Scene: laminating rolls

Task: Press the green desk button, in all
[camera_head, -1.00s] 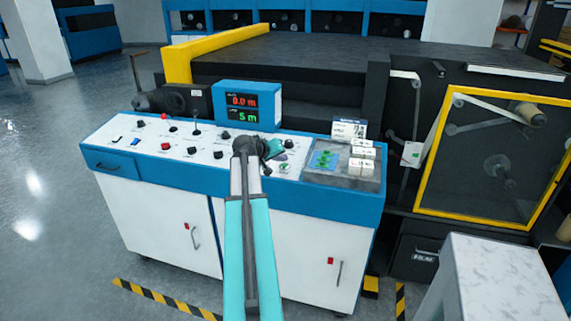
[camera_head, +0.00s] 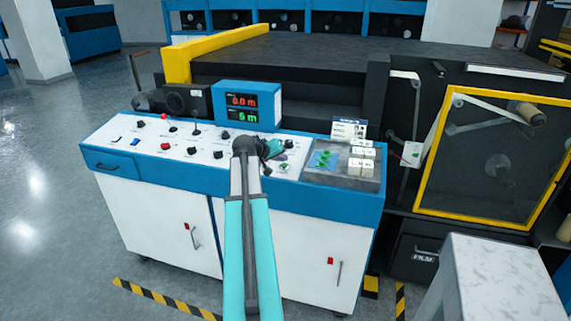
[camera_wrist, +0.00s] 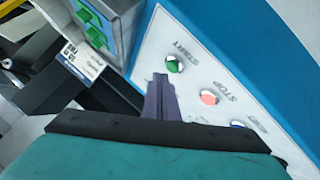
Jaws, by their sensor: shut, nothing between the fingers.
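The green desk button (camera_wrist: 174,64), marked START, sits on the white panel in the wrist view. In the head view it shows as a small green spot (camera_head: 284,168) near the right end of the desk's white panel. My gripper (camera_wrist: 161,82) is shut and empty. In the wrist view its fingertips are just left of and below the green button. I cannot tell how high they are above the panel. In the head view my gripper (camera_head: 275,149) is over the panel, slightly above and left of the button in the picture.
A red STOP button (camera_wrist: 208,97) and a partly hidden blue button (camera_wrist: 237,124) line up beside the green one. A tray (camera_head: 343,181) with green pieces and white boxes is to the right. A display (camera_head: 248,105) stands behind, reading 0.0 m and 5 m. Knobs cover the panel's left.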

